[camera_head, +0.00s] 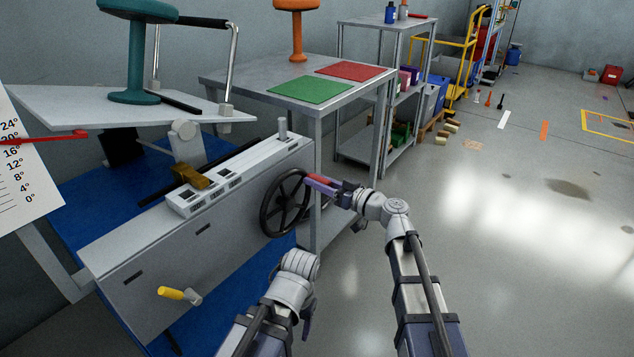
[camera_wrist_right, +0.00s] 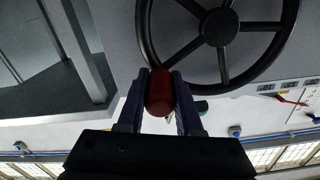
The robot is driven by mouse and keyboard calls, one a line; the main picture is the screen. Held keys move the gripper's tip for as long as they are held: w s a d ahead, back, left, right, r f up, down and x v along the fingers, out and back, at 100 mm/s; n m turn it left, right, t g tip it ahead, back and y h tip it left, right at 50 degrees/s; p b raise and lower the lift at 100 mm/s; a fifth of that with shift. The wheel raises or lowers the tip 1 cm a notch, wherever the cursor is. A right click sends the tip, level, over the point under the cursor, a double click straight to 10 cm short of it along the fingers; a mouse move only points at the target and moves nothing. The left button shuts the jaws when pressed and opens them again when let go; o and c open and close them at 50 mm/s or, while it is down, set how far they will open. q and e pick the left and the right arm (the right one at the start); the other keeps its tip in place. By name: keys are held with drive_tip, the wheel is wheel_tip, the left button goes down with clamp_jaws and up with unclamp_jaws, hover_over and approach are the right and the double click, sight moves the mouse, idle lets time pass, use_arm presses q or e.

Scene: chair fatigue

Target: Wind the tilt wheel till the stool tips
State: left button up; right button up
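The black tilt wheel (camera_head: 284,203) is on the end of the grey test machine (camera_head: 215,232). It fills the top of the right wrist view (camera_wrist_right: 220,28). My right gripper (camera_head: 322,184) is shut on the wheel's red handle (camera_wrist_right: 159,93), which sits between both fingers beside the rim. The teal stool (camera_head: 138,50) stands on the light tilting plate (camera_head: 60,103), still on its base. A red pointer (camera_head: 50,138) lies near the 20° mark of the white angle scale (camera_head: 25,185). My left arm is low in the middle; its fingers cannot be made out clearly.
A grey table (camera_head: 245,82) with a green mat (camera_head: 310,89) and a red mat (camera_head: 350,71) stands behind the wheel, an orange stool (camera_head: 297,30) on it. A yellow-handled crank (camera_head: 172,293) juts from the machine's front.

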drive_tip(key=o, duration=0.4)
drive_tip(key=shift+s, duration=0.1)
drive_tip(key=v, duration=0.7)
drive_tip(key=shift+s+d, duration=0.2)
drive_tip(key=shift+d, duration=0.1)
